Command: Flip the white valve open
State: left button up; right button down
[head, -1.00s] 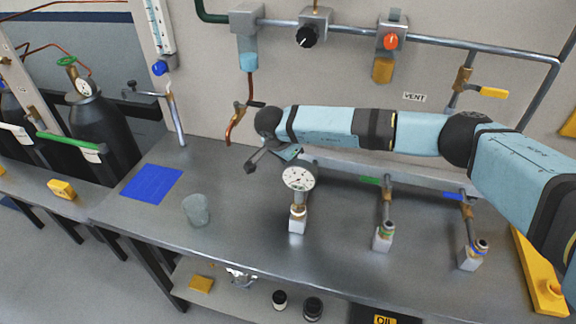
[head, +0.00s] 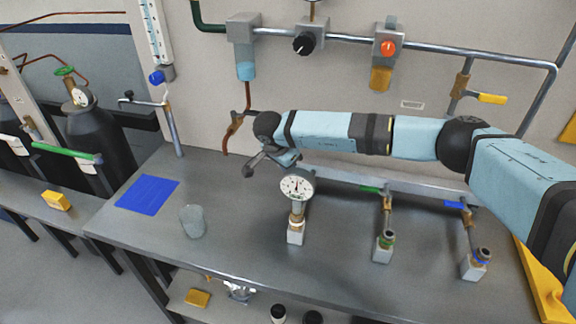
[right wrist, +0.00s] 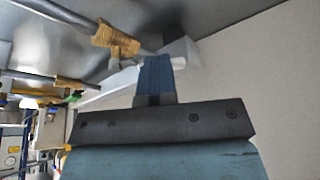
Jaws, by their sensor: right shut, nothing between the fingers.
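My right gripper (head: 250,170) is shut and empty, behind and left of the pressure gauge (head: 297,186) above the bench. In the right wrist view its blue-grey fingers (right wrist: 155,78) are close together. Their tips lie near a white piece (right wrist: 177,52), which may be the white lever or part of the rail; I cannot tell, nor whether they touch. A brass valve body (right wrist: 115,40) is just left of the tips. In the head view the valve behind the gauge is largely hidden by my right arm and the gauge. My left gripper is not in view.
Valves with a green handle (head: 370,189) and a blue handle (head: 454,204) stand to the right. A grey cup (head: 193,221) and a blue mat (head: 147,194) are at left on the bench (head: 240,270). The wall pipe carries regulators above my arm. The front of the bench is mostly clear.

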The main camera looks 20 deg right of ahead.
jog(key=s+a+r+b, duration=0.1)
jog(key=s+a+r, duration=0.1)
jog(key=a, duration=0.4)
jog(key=s+a+r+b, duration=0.1)
jog(key=s+a+r, duration=0.1)
jog(key=a, duration=0.4)
jog(key=shift+s+a+r, duration=0.3)
jog(key=shift+s, duration=0.6)
jog(key=shift+s, duration=0.1)
